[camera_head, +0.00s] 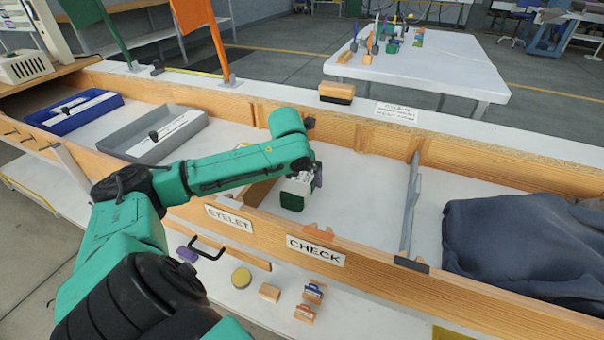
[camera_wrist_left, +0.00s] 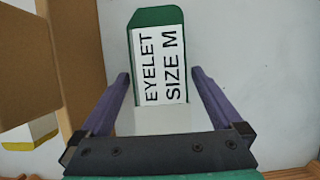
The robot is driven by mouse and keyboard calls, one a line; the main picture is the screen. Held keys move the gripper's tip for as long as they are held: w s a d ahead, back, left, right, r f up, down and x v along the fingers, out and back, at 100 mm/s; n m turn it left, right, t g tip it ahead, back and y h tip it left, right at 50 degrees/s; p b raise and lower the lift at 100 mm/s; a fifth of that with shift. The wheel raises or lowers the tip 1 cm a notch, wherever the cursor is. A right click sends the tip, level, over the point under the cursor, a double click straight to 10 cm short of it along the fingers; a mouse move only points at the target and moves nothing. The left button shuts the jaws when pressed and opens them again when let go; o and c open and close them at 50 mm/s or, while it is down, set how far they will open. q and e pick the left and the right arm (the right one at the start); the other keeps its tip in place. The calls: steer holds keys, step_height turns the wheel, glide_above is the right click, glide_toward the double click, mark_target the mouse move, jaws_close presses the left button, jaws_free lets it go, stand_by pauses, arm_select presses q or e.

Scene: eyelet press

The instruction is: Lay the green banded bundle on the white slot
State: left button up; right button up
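A green and white block (camera_head: 293,192), which I take for the green banded bundle, is at my left gripper in the bin behind the CHECK sign. In the left wrist view its green end shows behind a white face (camera_wrist_left: 160,65) lettered EYELET SIZE M. I cannot tell whether the block rests on the floor. The white bin floor (camera_head: 350,195) lies around it; no separate white slot can be made out. My right gripper is not in view.
A grey divider (camera_head: 410,205) stands to the right, before a dark cloth heap (camera_head: 520,245). Blue (camera_head: 73,110) and grey (camera_head: 150,133) trays lie left.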

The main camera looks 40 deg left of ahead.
mark_target(299, 182)
arm_select(q)
steer(key=shift+s+r, duration=0.1)
steer(key=shift+r, duration=0.2)
steer(key=p+v, duration=0.1)
steer(key=v, duration=0.4)
steer(key=shift+r, duration=0.2)
steer(key=v, duration=0.6)
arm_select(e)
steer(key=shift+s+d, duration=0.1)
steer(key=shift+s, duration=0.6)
